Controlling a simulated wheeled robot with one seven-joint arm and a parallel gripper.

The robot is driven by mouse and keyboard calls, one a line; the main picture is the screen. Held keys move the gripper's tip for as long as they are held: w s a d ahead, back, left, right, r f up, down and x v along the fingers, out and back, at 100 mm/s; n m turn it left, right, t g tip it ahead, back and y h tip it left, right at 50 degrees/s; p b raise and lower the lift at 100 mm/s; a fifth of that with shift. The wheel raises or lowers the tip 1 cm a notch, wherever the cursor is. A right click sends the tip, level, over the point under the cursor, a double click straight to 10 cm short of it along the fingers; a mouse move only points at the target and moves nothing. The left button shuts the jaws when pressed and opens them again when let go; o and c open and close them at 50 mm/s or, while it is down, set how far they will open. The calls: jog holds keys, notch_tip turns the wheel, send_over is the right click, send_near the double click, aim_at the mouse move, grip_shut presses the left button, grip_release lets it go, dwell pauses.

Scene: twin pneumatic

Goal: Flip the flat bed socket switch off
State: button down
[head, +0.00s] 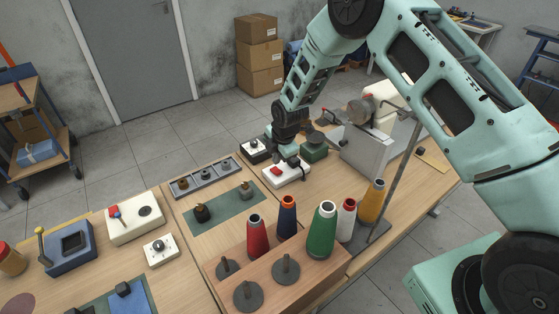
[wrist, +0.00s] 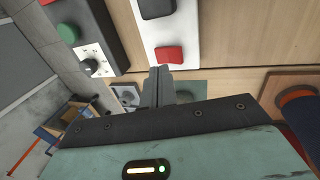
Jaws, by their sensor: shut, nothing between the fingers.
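A white socket box (head: 291,178) with a red rocker switch (head: 276,171) stands on the far part of the bench in the head view. In the wrist view its white face (wrist: 183,38) shows the red rocker (wrist: 168,54) and a black socket part (wrist: 157,9). My gripper (head: 294,161) is over the box in the head view, with the rocker just left of the fingertips. In the wrist view my gripper (wrist: 160,71) is shut and empty, its tips just below the red rocker. I cannot tell whether the tips touch it or which way it is set.
A black box with a white dial (head: 255,149) stands just left of the socket box. Several thread cones, including a green one (head: 321,232), stand in front. A grey tray (head: 206,177) lies left.

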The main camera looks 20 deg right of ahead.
aim_at(277, 172)
notch_tip(277, 172, up, 11)
jog(key=b, duration=0.3)
jog(key=shift+f, duration=0.1)
jog(key=s+a+r+m+g, duration=0.1)
jog(key=s+a+r+m, duration=0.25)
jog(key=s, duration=0.55)
jog(key=s+a+r+m+g, duration=0.1)
jog(key=s+a+r+m, duration=0.1)
jog(key=s+a+r, duration=0.45)
jog(key=s+d+r+m, duration=0.1)
jog(key=s+m, duration=0.3)
jog(key=s, duration=0.9)
jog(key=s+d+r+m+g, duration=0.1)
jog(key=s+d+m, duration=0.2)
jog(key=s, duration=0.9)
jog(key=shift+s+d+m+h, duration=0.3)
jog(key=shift+s+d+m, duration=0.1)
jog(key=shift+m, duration=0.35)
jog(key=shift+a, duration=0.1)
